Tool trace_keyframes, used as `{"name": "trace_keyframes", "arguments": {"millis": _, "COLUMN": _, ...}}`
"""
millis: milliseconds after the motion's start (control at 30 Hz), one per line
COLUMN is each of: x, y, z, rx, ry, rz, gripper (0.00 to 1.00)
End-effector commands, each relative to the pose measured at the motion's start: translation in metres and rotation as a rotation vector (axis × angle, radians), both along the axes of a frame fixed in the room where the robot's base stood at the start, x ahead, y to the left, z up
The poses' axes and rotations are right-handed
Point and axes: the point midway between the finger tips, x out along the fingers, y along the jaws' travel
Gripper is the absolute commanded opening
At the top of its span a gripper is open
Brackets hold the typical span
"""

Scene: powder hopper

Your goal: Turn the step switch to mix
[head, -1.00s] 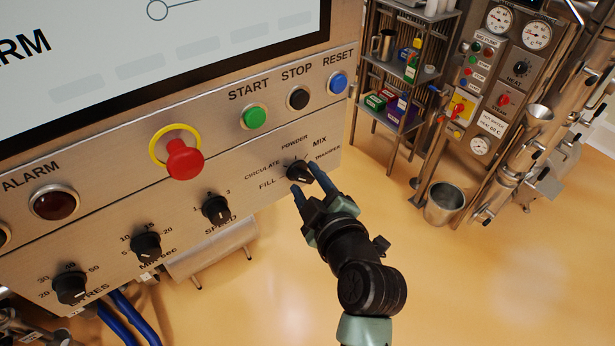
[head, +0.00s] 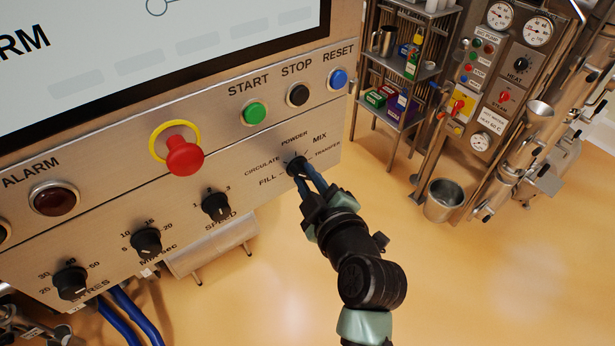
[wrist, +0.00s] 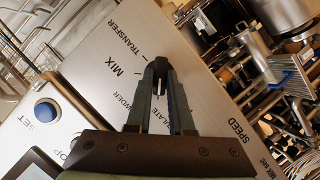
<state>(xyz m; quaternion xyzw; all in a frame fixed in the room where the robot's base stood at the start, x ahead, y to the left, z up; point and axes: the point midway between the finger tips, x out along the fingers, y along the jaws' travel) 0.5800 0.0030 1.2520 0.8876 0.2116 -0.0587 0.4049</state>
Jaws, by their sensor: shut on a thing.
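The step switch (head: 293,162) is a black knob on the steel panel, ringed by the labels FILL, CIRCULATE, POWDER, MIX and TRANSFER. The MIX label (head: 319,139) is at the knob's upper right; it also shows in the wrist view (wrist: 115,67). My gripper (head: 301,171) is shut on the step switch, with one blue-grey finger on each side of it. In the wrist view the knob (wrist: 159,66) sits between the fingertips.
Above the switch are a green START button (head: 254,114), a black STOP button (head: 298,95) and a blue RESET button (head: 338,79). A red emergency stop (head: 185,156) juts out to the left. The SPEED knob (head: 215,206) is to the lower left.

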Motion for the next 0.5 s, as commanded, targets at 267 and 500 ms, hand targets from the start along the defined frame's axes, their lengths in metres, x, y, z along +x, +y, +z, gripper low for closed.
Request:
{"name": "trace_keyframes", "arguments": {"millis": 267, "x": 0.001, "y": -0.0014, "z": 0.0012, "rx": 0.109, "ry": 0.08, "rz": -0.001, "gripper": 0.0}}
{"name": "trace_keyframes", "arguments": {"millis": 500, "x": 0.0022, "y": -0.0033, "z": 0.0024, "rx": 0.281, "ry": 0.203, "rz": -0.002, "gripper": 0.0}}
